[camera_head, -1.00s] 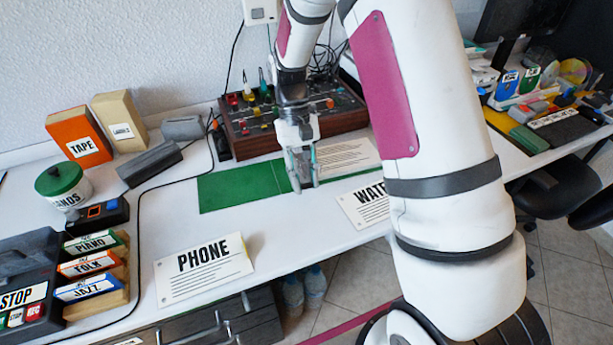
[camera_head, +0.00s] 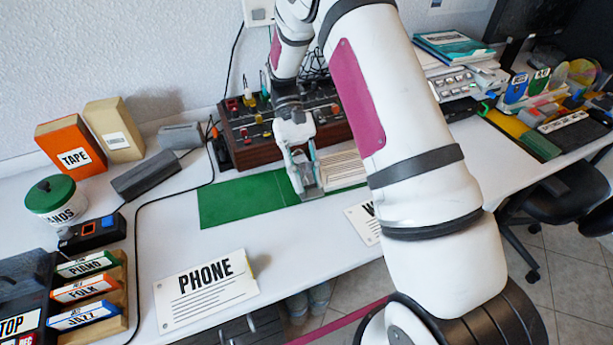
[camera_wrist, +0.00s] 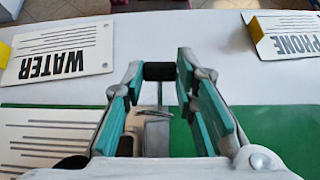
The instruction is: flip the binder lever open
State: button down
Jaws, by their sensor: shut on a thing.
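The green binder board (camera_head: 235,202) lies flat on the white desk, with a lined white page at its right. My gripper (camera_head: 310,190) is low over the board, beside the page. In the wrist view my gripper (camera_wrist: 160,71) has its two teal-lined fingers on either side of a short black cylinder (camera_wrist: 160,71), which looks like the binder lever's end. A metal part (camera_wrist: 155,132) shows below it between the fingers. The lever's base is mostly hidden by my gripper, and I cannot tell the lever's angle exactly.
A PHONE card (camera_head: 205,287) lies at the front of the desk. A WATER card (camera_wrist: 58,55) lies near the binder. A mixer (camera_head: 248,140) with knobs stands behind my gripper. A black cable (camera_head: 140,250) crosses the desk. Bare desk lies left of the board.

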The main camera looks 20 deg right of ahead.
jog(key=c, duration=1.3)
grip_release()
jog(key=v, duration=1.2)
